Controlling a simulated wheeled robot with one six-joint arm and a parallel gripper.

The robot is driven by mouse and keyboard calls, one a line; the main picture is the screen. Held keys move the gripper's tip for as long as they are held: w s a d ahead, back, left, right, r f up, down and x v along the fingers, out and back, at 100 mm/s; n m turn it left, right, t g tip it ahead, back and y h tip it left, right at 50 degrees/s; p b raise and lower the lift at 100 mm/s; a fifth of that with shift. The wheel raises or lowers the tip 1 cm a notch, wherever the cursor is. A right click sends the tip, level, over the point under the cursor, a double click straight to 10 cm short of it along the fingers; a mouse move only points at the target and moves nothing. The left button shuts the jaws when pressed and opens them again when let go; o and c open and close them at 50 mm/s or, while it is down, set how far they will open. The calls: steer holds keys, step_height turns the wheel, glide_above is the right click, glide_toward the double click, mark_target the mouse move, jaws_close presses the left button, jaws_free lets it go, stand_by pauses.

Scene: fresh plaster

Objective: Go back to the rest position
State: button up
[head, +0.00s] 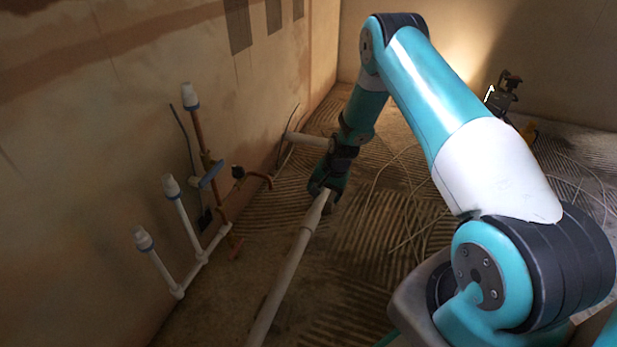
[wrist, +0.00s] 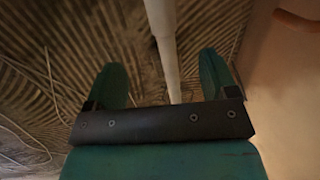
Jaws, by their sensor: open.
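My gripper (head: 326,192) is low over the floor near the left wall in the head view. In the wrist view, its two green fingers (wrist: 161,62) stand apart. A long white pipe (head: 286,281) runs from the bottom of the head view up to my gripper. In the wrist view, the white pipe (wrist: 164,27) passes through the gap between the fingers, with room on both sides. I cannot tell whether it lies between the fingers or just beyond them. The rest position is not marked in either view.
White-capped pipes (head: 179,205) and a copper pipe with a blue-handled valve (head: 211,174) stand along the left wall. Thin pale cables (head: 411,215) lie on the ridged floor. A dark device (head: 503,93) stands at the back right. The middle floor is mostly open.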

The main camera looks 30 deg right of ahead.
steer(key=s+a+r+n+y+p, duration=0.1)
steer(key=s+a+r+n+p, duration=0.15)
steer(key=a+r, duration=0.55)
steer(key=s+a+r+n+p, duration=0.1)
steer(key=s+a+r+n, duration=0.15)
steer(key=r, duration=0.85)
steer(key=s+a+r+n+y+p, duration=0.1)
steer(key=a+r+n, duration=0.2)
steer(key=a+r, duration=0.5)
steer(key=s+a+r+n+g+p, duration=0.1)
steer(key=s+a+r+n+p, duration=0.3)
steer(key=s+r, duration=0.75)
steer(key=s+a+r+n+g+p, duration=0.1)
steer(key=s+a+r+n, duration=0.2)
steer(key=s+r+n, duration=0.75)
steer(key=s+r+m+p, duration=0.3)
steer(key=r+m+p, duration=0.2)
steer(key=r+p, duration=2.9)
steer(key=p, duration=0.3)
steer(key=shift+r, duration=0.3)
